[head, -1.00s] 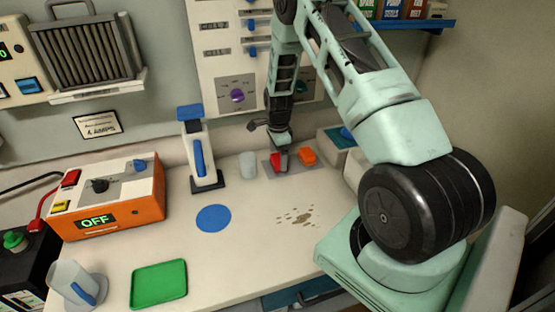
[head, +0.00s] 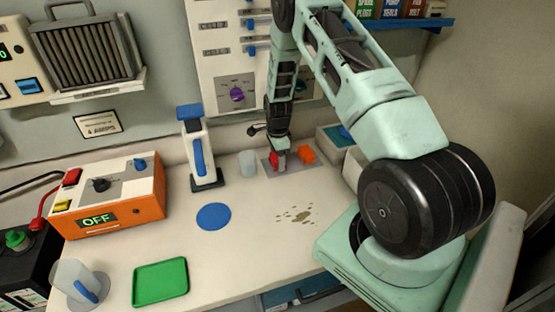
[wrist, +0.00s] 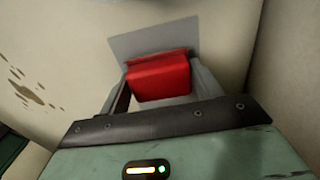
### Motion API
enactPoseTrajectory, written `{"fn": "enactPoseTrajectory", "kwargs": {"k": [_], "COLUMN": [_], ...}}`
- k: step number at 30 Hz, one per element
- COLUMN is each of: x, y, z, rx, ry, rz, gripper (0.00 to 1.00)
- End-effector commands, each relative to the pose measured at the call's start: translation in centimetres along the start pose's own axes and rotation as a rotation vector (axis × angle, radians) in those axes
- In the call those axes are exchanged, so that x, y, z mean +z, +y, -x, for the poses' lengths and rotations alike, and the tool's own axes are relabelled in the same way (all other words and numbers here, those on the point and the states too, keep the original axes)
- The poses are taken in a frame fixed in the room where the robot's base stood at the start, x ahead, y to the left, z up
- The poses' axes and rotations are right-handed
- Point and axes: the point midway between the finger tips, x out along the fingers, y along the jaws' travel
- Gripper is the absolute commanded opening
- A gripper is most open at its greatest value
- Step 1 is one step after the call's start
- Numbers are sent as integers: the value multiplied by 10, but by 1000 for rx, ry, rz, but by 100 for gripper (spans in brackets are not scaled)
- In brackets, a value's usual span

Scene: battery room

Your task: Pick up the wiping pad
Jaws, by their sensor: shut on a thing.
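The wiping pad appears as a red block (head: 279,160) at the back of the bench, over a grey mat (head: 290,167). My gripper (head: 276,150) reaches down from above and is shut on the red pad. In the wrist view the red pad (wrist: 159,77) sits between the two grey fingers of my gripper (wrist: 163,88). The grey mat (wrist: 150,38) shows beyond it. I cannot tell whether the pad's underside is clear of the mat.
An orange block (head: 307,154) lies just right of the red pad. A pale cup (head: 247,163) and a blue-handled device (head: 199,155) stand to the left. A brown stain (head: 295,214), blue disc (head: 213,217) and green tray (head: 160,282) lie nearer. The bench between is clear.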

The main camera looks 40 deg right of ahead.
Motion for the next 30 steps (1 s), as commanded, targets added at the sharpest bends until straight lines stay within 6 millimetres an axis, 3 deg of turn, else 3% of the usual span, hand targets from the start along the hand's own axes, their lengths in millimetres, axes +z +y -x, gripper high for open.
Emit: {"fn": "enactPoseTrajectory", "kwargs": {"k": [7, 17, 23, 30], "x": [0, 1, 0, 1], "y": [3, 2, 45, 115], "z": [8, 68, 67, 66], "rx": [-4, -6, 1, 0], "ry": [0, 0, 0, -1], "rz": [0, 1, -1, 1], "gripper": [42, 42, 42, 42]}}
